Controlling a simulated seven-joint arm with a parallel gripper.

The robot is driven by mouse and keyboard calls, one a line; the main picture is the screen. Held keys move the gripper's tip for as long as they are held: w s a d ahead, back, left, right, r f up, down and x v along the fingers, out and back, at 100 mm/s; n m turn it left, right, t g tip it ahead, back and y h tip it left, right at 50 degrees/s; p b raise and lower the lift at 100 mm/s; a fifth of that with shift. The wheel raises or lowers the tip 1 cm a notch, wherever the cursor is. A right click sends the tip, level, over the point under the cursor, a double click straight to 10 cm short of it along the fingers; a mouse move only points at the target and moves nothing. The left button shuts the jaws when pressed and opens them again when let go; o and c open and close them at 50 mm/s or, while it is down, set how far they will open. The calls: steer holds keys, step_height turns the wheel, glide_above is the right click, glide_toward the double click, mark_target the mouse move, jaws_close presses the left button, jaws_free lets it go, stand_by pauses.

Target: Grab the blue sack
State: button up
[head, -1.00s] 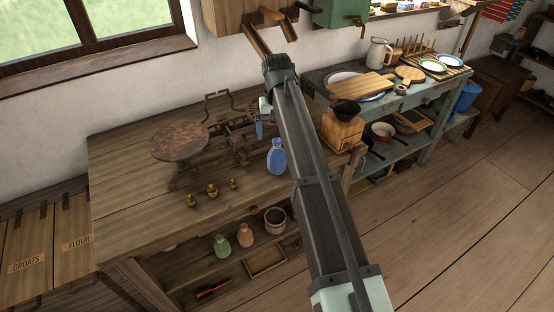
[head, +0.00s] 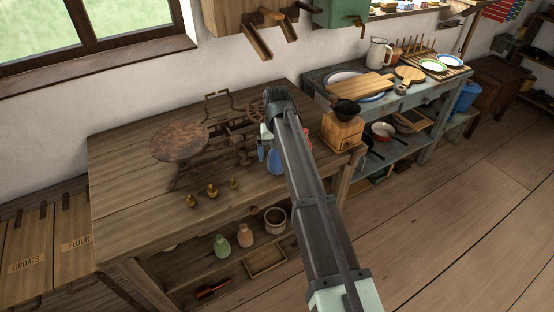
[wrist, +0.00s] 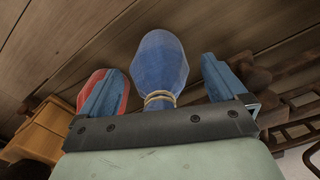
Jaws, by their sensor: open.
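The blue sack (head: 273,163) stands on the wooden workbench (head: 135,170), near its right end, partly hidden behind my arm in the head view. In the wrist view the blue sack (wrist: 158,55) shows with its neck tied in pale twine, between the two blue fingers of my gripper (wrist: 160,80). The fingers are open, with a visible gap on each side of the sack. In the head view one blue finger (head: 261,150) shows left of my arm; the other is hidden.
An old rusty scale (head: 180,142) stands just left of the sack, with small brass weights (head: 212,190) in front. A coffee grinder (head: 342,128) stands to the right. Green (head: 222,246) and pink (head: 245,236) sacks stand on the shelf below. The bench's front left is clear.

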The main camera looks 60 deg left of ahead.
steer(key=c, duration=1.3)
steer(key=shift+r, duration=0.15)
steer(key=shift+c, duration=0.2)
